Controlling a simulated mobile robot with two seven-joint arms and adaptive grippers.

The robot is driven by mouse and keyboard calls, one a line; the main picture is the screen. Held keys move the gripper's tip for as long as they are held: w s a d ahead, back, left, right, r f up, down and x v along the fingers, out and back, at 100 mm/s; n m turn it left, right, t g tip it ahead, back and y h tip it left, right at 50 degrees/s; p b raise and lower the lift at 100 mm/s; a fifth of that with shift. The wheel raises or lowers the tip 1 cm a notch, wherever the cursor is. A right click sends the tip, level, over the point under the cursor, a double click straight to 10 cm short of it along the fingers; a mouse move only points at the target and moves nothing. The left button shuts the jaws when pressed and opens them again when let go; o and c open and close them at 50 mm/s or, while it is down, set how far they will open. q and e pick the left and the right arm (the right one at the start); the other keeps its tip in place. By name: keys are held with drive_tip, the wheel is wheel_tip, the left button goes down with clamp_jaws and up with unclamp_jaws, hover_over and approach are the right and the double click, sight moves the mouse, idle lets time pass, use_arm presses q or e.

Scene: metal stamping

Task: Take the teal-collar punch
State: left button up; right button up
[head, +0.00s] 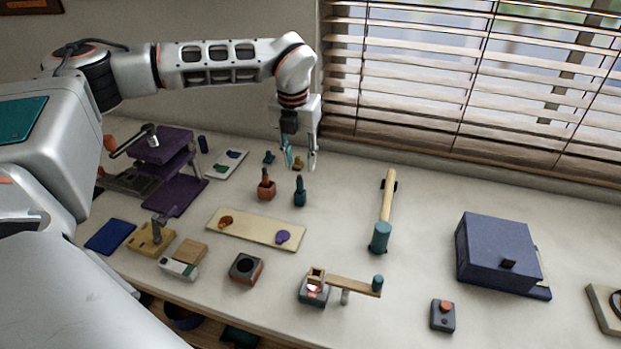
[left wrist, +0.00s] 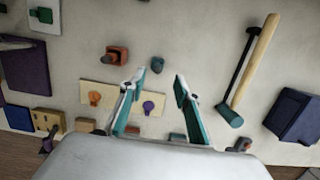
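The teal-collar punch (head: 299,191) stands upright on the table in the head view, a small dark teal piece with a narrow top. It also shows in the left wrist view (left wrist: 157,64), just beyond the gap between my fingertips. A similar orange-collared punch (head: 266,187) stands just left of it. My left gripper (head: 300,165) hangs fingers-down, above and behind the punches in the head view. Its teal-lined fingers are apart and nothing shows between them in the left wrist view (left wrist: 160,82). My right gripper is not in view.
A cream board (head: 255,232) with orange and purple pieces lies in front of the punches. A mallet (head: 384,222) lies to the right, with a blue-purple box (head: 495,250) beyond. A purple press (head: 163,150) stands at left. Table between punches and mallet is clear.

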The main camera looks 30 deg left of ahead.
sight(299, 176)
use_arm(q)
drive_tip(key=shift+s+a+f, duration=0.1)
drive_tip(key=shift+s+f, duration=0.1)
drive_tip(key=shift+f, duration=1)
drive_tip(key=shift+w+a+f+p, duration=0.15)
drive_tip(key=shift+f+p, duration=0.1)
drive_tip(key=shift+f, duration=0.6)
drive_tip(key=shift+w+f+p, duration=0.2)
drive_tip(key=shift+f+p, duration=0.1)
drive_tip(key=shift+f, duration=0.55)
drive_tip(key=shift+w+a+f+p, duration=0.15)
drive_tip(key=shift+f+p, duration=0.1)
drive_tip(key=shift+f, duration=0.6)
drive_tip(key=shift+d, duration=0.1)
clamp_jaws()
